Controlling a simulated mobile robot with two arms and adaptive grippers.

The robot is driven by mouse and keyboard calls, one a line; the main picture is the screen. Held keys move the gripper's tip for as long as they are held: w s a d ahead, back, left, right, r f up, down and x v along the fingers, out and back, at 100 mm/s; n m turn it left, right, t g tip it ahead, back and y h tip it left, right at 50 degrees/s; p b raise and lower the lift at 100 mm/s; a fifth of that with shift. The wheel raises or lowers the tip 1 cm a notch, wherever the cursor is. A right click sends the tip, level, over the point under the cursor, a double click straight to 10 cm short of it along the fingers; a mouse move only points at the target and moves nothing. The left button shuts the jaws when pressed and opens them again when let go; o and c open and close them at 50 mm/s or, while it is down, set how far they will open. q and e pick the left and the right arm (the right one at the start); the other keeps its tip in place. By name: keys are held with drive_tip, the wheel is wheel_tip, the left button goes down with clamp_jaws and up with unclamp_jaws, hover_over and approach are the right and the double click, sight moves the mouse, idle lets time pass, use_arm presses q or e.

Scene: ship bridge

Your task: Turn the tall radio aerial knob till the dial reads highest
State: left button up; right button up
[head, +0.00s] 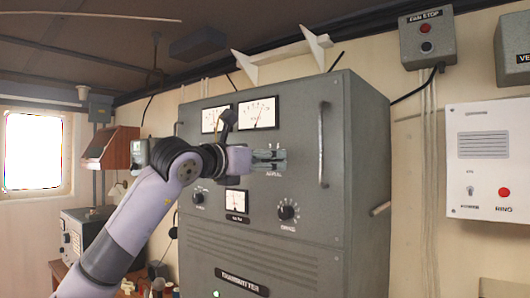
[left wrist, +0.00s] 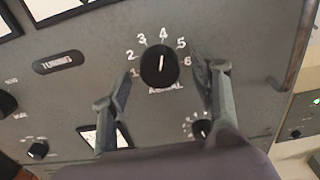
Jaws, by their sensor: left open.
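The tall grey radio cabinet (head: 345,125) stands ahead. Its black aerial knob (left wrist: 159,66) shows in the left wrist view, inside printed numbers 1 to 6, with its white pointer line close to 4. In the head view the knob is hidden behind my left gripper (head: 280,158), just above the aerial label. My left gripper is open; in the left wrist view its fingers (left wrist: 164,78) lie either side of the knob. I cannot tell whether they touch it. Two white meters, left (head: 215,118) and right (head: 258,113), sit at the cabinet's top; their readings are too small to tell.
Another black knob (head: 287,212) and a small meter (head: 236,196) sit lower on the panel. A vertical handle (head: 322,145) stands out at the panel's right. A fan stop box (head: 427,38) and a white ring panel (head: 490,160) are on the right wall.

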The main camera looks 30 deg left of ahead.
use_arm(q)
drive_tip(key=shift+w, duration=0.3)
drive_tip(key=shift+c, duration=0.4)
drive_tip(key=c, duration=1.1)
